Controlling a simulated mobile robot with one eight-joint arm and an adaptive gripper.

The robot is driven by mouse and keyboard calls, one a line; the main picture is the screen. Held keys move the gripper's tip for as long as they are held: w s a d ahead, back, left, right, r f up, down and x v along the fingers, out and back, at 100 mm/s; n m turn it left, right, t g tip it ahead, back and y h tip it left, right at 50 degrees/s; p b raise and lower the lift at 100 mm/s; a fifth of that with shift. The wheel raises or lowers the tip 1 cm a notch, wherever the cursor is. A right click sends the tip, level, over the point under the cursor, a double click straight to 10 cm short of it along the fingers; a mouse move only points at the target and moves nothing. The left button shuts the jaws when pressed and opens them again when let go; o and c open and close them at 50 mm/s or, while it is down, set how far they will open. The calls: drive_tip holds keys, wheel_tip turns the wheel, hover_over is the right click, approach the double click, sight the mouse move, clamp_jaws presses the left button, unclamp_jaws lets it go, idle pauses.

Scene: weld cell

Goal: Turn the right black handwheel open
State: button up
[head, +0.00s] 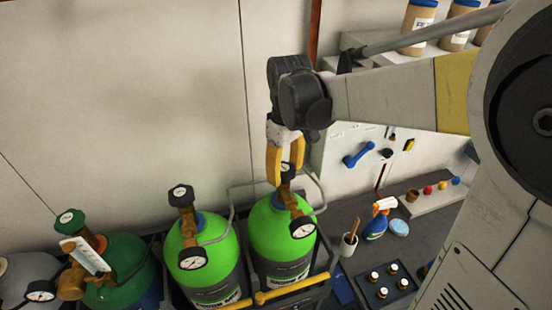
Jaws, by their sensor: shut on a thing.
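The right black handwheel (289,171) tops the brass valve of the right bright green cylinder (277,232). My gripper (284,169) reaches down from above with its yellow fingers on either side of this handwheel, shut on it. The fingers hide part of the wheel, and its turned position cannot be told. Another black handwheel (181,194) sits on the left bright green cylinder (205,262), apart from my gripper. Each of these two cylinders has a white-faced gauge on its valve.
A dark green cylinder (128,262) with a green handwheel (70,222) and a grey cylinder (22,272) stand at left. A yellow bar (290,288) crosses the front. A spray bottle (377,222), brush cup (348,244) and tray (384,290) are at right.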

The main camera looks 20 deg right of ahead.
sight(286, 168)
drive_tip(key=shift+n, duration=1)
drive_tip(key=o, duration=1.2)
wheel_tip(286, 168, up, 12)
drive_tip(key=shift+d, duration=0.1)
